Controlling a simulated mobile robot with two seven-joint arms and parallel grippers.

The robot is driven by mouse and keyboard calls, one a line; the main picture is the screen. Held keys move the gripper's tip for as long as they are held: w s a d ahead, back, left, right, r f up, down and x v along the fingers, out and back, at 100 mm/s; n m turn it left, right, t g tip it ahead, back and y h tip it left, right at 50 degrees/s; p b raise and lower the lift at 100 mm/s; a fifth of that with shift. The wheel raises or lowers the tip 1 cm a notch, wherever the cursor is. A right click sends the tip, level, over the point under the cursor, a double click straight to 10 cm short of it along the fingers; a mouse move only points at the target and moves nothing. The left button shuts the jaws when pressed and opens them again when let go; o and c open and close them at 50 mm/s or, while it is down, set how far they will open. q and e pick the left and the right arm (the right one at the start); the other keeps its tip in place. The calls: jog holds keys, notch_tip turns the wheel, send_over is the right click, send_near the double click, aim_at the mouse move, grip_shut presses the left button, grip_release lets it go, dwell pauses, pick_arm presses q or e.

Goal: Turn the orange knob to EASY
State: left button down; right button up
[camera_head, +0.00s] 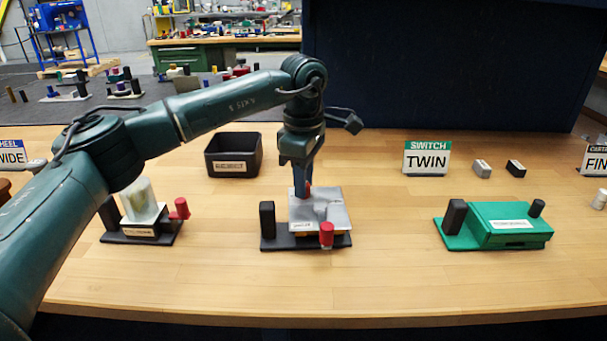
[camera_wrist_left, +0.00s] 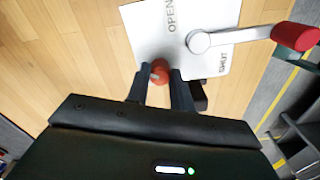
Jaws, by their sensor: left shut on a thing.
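The orange knob (camera_wrist_left: 160,70) sits between the two fingertips of my left gripper (camera_wrist_left: 160,76) at the edge of a silver plate (camera_wrist_left: 152,30). The plate reads OPEN and SHUT and carries a grey lever with a red handle (camera_wrist_left: 294,36). In the head view my left gripper (camera_head: 304,190) reaches straight down at the back of the silver plate (camera_head: 334,203). It is shut on the knob, which is mostly hidden there. The red handle (camera_head: 327,234) points to the front. No EASY marking is readable. My right gripper is not in view.
The unit stands on a black base (camera_head: 277,243) with a black post (camera_head: 267,219). A device with a clear cup (camera_head: 143,200) is at left, a green device (camera_head: 515,225) at right. A black bin (camera_head: 233,155) and a TWIN sign (camera_head: 427,159) stand behind. The front table strip is clear.

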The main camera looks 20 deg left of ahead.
pick_arm(q)
jog(key=n+p, duration=0.1)
jog(key=n, duration=0.4)
jog(key=shift+n, duration=0.3)
jog(key=n, duration=0.6)
jog(key=n+p, duration=0.1)
jog(key=n, duration=0.5)
jog(key=shift+n, duration=0.3)
jog(key=n, duration=0.5)
jog(key=shift+n, duration=0.3)
jog(key=c, duration=1.2)
grip_release()
notch_tip(320, 180, up, 13)
